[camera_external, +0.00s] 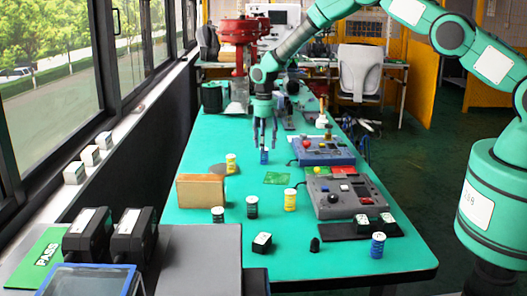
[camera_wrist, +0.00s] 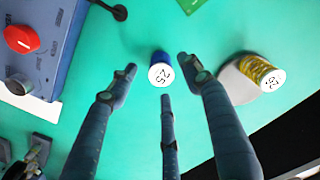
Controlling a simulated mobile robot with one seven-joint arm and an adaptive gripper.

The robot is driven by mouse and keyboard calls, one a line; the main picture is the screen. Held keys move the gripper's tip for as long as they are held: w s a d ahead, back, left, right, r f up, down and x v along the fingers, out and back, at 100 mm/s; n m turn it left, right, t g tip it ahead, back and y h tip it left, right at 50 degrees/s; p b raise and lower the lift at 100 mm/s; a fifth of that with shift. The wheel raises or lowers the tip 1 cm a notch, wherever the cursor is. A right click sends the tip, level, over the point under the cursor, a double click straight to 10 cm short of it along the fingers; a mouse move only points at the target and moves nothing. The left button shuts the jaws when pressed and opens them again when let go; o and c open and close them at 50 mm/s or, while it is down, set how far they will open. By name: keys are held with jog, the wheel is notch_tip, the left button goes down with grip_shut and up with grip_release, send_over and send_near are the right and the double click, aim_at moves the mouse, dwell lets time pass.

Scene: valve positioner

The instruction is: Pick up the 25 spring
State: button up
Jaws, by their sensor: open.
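The 25 spring is a blue cylinder with a white top marked 25. It stands upright on the green table, below my gripper in the external view (camera_external: 264,158), and near the middle of the wrist view (camera_wrist: 160,74). My gripper has three dark fingers and points down over the spring (camera_external: 265,140). In the wrist view the open fingers (camera_wrist: 158,66) spread around the spring's position, with gaps visible between them and the spring. Nothing is held. How far the fingertips are above the table is hard to tell.
A blue control box (camera_external: 322,151) is close on the other side. A tan block (camera_external: 201,190) and several other springs stand nearer the external camera.

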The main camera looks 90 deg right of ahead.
aim_at(264, 156)
jog(key=shift+a+f, duration=0.1)
jog(key=shift+f, duration=1.95)
grip_shut()
